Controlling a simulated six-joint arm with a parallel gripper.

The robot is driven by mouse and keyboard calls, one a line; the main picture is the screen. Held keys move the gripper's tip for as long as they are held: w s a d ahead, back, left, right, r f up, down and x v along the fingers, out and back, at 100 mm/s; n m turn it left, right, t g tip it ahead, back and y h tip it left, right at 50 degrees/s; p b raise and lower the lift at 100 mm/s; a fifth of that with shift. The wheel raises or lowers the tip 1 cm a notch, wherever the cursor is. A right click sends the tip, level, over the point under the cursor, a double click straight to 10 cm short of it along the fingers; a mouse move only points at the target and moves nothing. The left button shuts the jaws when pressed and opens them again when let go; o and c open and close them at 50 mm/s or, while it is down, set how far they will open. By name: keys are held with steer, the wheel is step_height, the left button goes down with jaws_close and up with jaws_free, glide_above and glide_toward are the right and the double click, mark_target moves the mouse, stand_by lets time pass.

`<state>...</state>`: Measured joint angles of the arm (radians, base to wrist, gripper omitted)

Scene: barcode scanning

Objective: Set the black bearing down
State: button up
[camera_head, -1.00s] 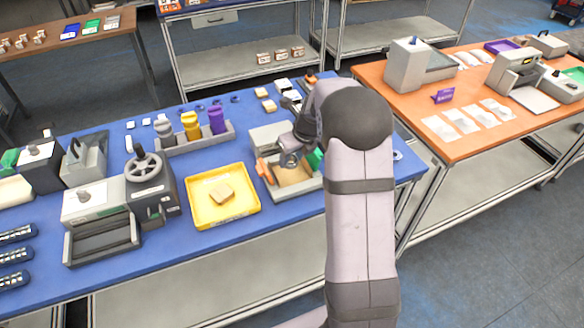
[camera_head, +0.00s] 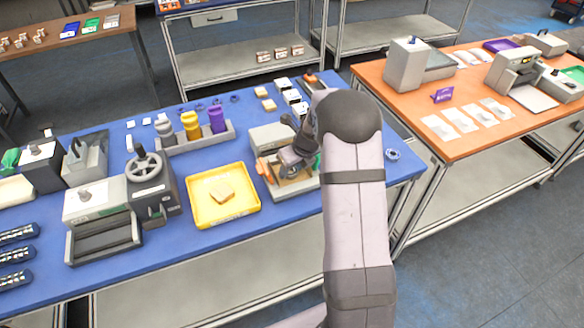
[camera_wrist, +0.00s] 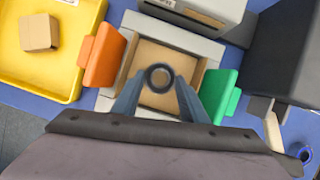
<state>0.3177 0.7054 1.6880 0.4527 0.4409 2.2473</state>
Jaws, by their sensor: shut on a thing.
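The black bearing (camera_wrist: 159,76) is a small dark ring, seen in the wrist view between the tips of my gripper (camera_wrist: 158,88). The gripper is shut on it, above the brown square floor of a grey tray (camera_wrist: 184,102). I cannot tell whether the bearing touches that floor. In the head view my gripper (camera_head: 286,160) is over the same tray (camera_head: 295,190), and the bearing is too small or hidden to make out there.
An orange block (camera_wrist: 102,55) and a green block (camera_wrist: 219,95) flank the tray. A yellow tray (camera_head: 224,208) with a small cardboard box (camera_head: 221,191) lies left. A grey device (camera_head: 268,137) stands behind. A dark block (camera_wrist: 283,55) is close on the right.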

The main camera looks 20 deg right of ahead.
steer(key=shift+f, duration=0.1)
steer(key=o, duration=1.2)
steer(key=b+v, duration=0.2)
steer(key=v, duration=1)
